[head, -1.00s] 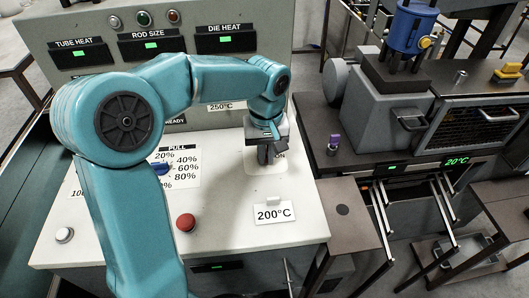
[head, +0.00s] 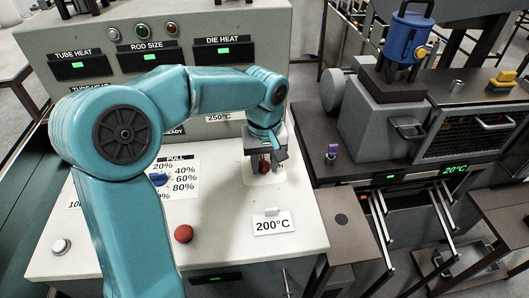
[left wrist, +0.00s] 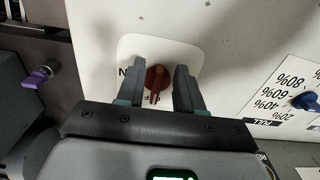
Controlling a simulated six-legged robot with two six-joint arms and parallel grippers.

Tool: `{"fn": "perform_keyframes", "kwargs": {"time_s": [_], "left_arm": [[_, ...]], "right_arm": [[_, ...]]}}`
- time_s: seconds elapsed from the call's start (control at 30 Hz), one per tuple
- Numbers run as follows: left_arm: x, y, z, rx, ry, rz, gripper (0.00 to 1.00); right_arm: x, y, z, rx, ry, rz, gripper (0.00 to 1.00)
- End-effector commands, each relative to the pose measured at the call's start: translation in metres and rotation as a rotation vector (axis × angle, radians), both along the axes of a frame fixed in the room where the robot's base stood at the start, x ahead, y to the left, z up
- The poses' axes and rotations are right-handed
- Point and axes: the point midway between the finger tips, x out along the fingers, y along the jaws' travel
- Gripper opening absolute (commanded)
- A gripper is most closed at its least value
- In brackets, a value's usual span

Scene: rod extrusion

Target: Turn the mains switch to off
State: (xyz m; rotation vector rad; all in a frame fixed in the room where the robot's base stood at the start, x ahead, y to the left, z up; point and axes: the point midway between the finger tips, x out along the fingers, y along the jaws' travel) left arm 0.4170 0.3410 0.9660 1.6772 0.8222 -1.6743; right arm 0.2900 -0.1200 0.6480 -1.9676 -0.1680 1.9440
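The mains switch is a red knob (left wrist: 156,78) on a white plate (left wrist: 187,48) on the sloping console top. Its lettering is partly covered by my fingers, and I cannot tell for sure which way the knob points. My left gripper (left wrist: 158,68) is open, with one finger on each side of the knob and a gap on both sides. In the head view the left gripper (head: 266,162) reaches down over the plate, and only a bit of the red knob shows between the fingers. My right gripper is not in view.
A red button (head: 183,233), a white button (head: 61,246) and a blue dial (head: 158,179) sit on the console. A 200°C card (head: 272,225) stands in front of the plate. A machine with a purple knob (head: 332,151) is to the right.

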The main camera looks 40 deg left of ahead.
Motion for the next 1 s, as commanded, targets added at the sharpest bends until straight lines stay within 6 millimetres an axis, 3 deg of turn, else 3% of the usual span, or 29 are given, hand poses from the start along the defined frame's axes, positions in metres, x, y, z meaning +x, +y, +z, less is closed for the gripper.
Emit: {"fn": "perform_keyframes", "kwargs": {"time_s": [0.17, 0.4, 0.6, 0.8, 1.0], "left_arm": [[0.001, 0.000, 0.027, 0.001, -0.006, 0.000, 0.36], [0.001, 0.000, 0.093, 0.000, -0.006, -0.001, 0.36], [0.001, 0.000, 0.138, 0.001, -0.006, 0.000, 0.36], [0.000, 0.000, 0.159, 0.001, -0.004, 0.000, 0.36], [0.000, 0.000, 0.163, 0.001, -0.002, 0.000, 0.36]], "right_arm": [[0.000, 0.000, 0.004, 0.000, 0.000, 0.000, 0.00], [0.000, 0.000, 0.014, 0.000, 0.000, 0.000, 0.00], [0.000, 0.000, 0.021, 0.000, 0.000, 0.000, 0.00], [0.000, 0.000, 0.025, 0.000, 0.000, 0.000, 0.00], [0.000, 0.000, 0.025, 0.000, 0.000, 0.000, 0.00]]}}
